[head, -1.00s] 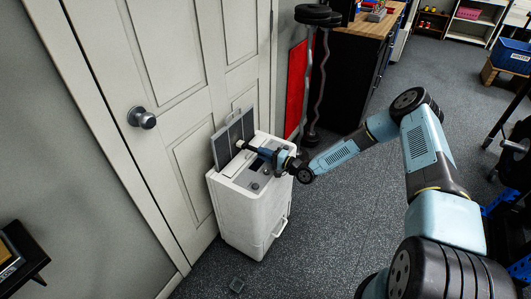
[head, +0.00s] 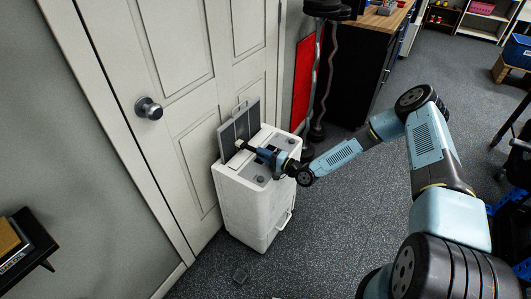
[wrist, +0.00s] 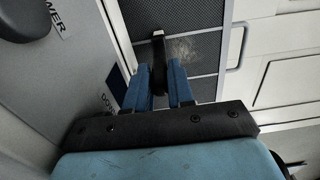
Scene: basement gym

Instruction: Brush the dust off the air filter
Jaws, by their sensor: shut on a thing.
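The air filter (head: 229,134) is a grey mesh panel in a light frame with a handle loop on top. It stands upright on the white appliance (head: 240,207), in front of the door. In the wrist view the filter (wrist: 200,18) fills the upper middle, with a tan dust patch (wrist: 184,50) on its mesh. My gripper (head: 262,153) is shut on a small brush (head: 241,145) with a pale end in the head view. In the wrist view the brush (wrist: 159,60) is dark between my blue fingers and reaches the mesh beside the dust; I cannot tell whether it touches.
The white panelled door (head: 185,120) is right behind the filter. The appliance top carries knobs close below my gripper. A dark rack (head: 318,90) and a wooden-topped bench (head: 383,22) stand behind to the right. The grey floor right of the appliance is clear.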

